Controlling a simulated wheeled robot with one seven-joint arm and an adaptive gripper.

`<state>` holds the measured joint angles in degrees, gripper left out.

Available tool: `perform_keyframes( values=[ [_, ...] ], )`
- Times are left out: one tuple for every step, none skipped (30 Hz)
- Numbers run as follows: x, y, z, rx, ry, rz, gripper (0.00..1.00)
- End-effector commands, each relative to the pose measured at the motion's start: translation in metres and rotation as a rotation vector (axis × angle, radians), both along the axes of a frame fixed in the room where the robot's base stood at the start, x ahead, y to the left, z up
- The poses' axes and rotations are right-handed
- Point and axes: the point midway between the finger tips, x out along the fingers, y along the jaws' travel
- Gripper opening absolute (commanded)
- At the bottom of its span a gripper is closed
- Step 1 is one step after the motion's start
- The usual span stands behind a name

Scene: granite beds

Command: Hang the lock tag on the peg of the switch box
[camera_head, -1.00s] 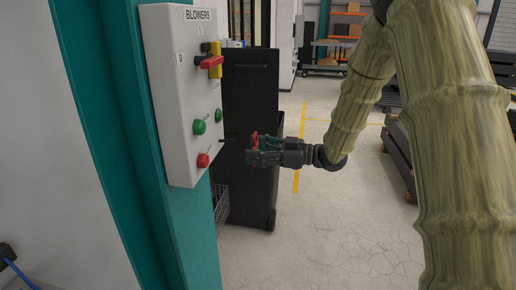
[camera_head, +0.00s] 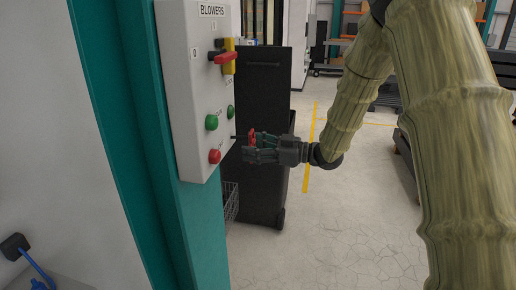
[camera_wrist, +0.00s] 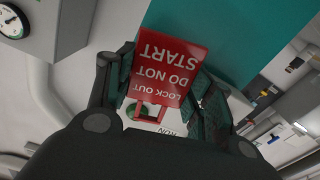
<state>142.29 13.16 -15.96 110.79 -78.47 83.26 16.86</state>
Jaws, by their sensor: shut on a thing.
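The switch box (camera_head: 196,100) is a pale grey box marked BLOWERS on a teal column. A thin dark peg (camera_head: 236,137) seems to stick out from its right side, low down. My gripper (camera_head: 250,147) is just right of the box at the height of its lower buttons, shut on the red lock tag (camera_head: 252,136). In the wrist view the tag (camera_wrist: 166,73) sits between the fingers, its text upside down, with a cut-out at its lower end. The peg cannot be made out there, so whether the tag touches it is unclear.
The box front carries a red-and-yellow rotary switch (camera_head: 226,57), green buttons (camera_head: 211,122) and a red button (camera_head: 215,156). A dark wheeled bin (camera_head: 262,190) stands behind my gripper.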

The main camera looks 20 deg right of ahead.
Motion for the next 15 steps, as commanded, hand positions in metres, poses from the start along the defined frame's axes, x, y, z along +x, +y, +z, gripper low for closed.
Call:
perform_keyframes(
  values=[
    [0.001, 0.002, -0.001, 0.000, 0.000, 0.000, 0.38],
    [0.002, 0.003, -0.001, 0.000, 0.000, 0.000, 0.38],
    [0.003, 0.004, -0.001, 0.000, 0.000, 0.000, 0.38],
    [0.004, 0.006, -0.001, -0.001, 0.001, 0.000, 0.38],
    [0.005, 0.007, -0.001, -0.001, 0.001, 0.000, 0.38],
    [0.006, 0.008, -0.002, -0.001, 0.001, 0.001, 0.38],
    [0.006, 0.010, -0.002, -0.001, 0.001, 0.001, 0.38],
    [0.007, 0.011, -0.002, -0.001, 0.001, 0.001, 0.38],
    [0.008, 0.012, -0.002, -0.001, 0.001, 0.001, 0.38],
    [0.009, 0.013, -0.002, -0.001, 0.001, 0.001, 0.38],
    [0.010, 0.015, -0.002, -0.001, 0.001, 0.001, 0.38],
    [0.011, 0.016, -0.002, -0.001, 0.001, 0.001, 0.38],
    [0.011, 0.017, -0.002, -0.001, 0.001, 0.001, 0.38],
    [0.012, 0.018, -0.002, -0.001, 0.001, 0.001, 0.38],
    [0.013, 0.020, -0.003, -0.001, 0.001, 0.001, 0.38]
  ],
)
